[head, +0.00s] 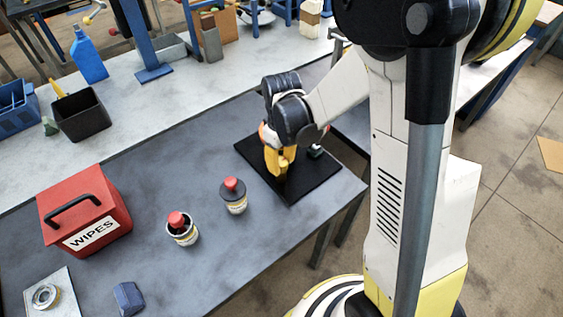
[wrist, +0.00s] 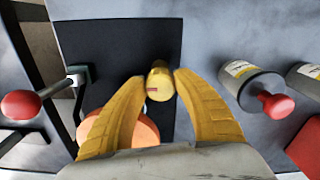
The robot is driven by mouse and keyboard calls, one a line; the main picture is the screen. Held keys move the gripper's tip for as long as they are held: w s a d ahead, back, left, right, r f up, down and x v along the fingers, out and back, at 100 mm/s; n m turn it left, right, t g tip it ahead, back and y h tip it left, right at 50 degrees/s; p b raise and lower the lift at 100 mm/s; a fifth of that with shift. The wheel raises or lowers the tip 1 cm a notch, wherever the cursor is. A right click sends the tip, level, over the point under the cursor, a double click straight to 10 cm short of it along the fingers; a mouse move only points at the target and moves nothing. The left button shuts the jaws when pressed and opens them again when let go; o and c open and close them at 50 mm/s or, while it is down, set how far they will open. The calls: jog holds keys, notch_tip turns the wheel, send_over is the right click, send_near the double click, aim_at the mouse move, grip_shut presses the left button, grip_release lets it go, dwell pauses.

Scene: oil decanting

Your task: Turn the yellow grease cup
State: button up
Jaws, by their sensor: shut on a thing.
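The yellow grease cup (wrist: 160,82) shows in the wrist view as a short yellow cylinder with a small red mark on its side. It stands over the black mat (wrist: 120,45), between the fingertips of my gripper (wrist: 159,78). My gripper is shut on it, with one yellow finger on each side. In the head view my gripper (head: 280,161) points down over the black mat (head: 308,182), and I cannot make out the cup there apart from the yellow fingers.
An orange round thing (wrist: 142,131) lies close under my fingers. A red-knobbed lever (wrist: 20,104) is at the left of the wrist view. Two red-topped containers (head: 234,195) (head: 182,229) and a red wipes box (head: 85,208) stand left of the mat. Bare table lies between.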

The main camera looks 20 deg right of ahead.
aim_at(281, 162)
jog(key=shift+m, duration=0.3)
jog(key=m+b, duration=0.1)
jog(key=m, duration=0.2)
jog(key=shift+m, duration=0.3)
jog(key=m, duration=0.4)
jog(key=shift+b, duration=0.4)
jog(key=shift+m, duration=0.3)
jog(key=o, duration=1.2)
notch_tip(281, 162, up, 12)
